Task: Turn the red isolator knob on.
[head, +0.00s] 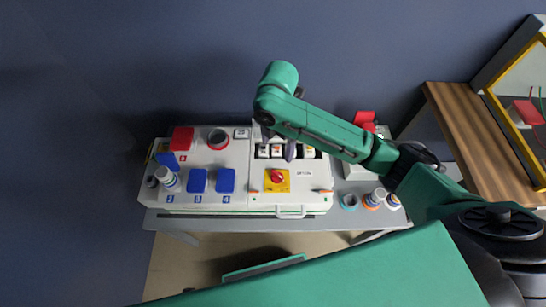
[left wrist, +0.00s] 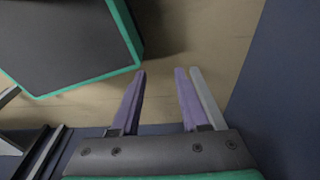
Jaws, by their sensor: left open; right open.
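The red isolator knob (head: 277,176) sits on a yellow plate (head: 284,187) at the lower right of the white socket box (head: 240,207) in the head view. My right gripper (head: 278,150) is open above the box, over the row of switches just behind the knob, and apart from the knob in the picture. Its arm hides part of the box's back right. The knob's exact setting is too small to tell. My left gripper (left wrist: 161,76) is open and empty in the left wrist view, above the floor and away from the box.
Blue socket covers (head: 197,180), a red cover (head: 182,138) and a plug (head: 167,179) fill the box's left side. Several round connectors (head: 372,200) stand on the grey bench to its right. A wooden table (head: 470,125) with a yellow-framed panel stands at far right.

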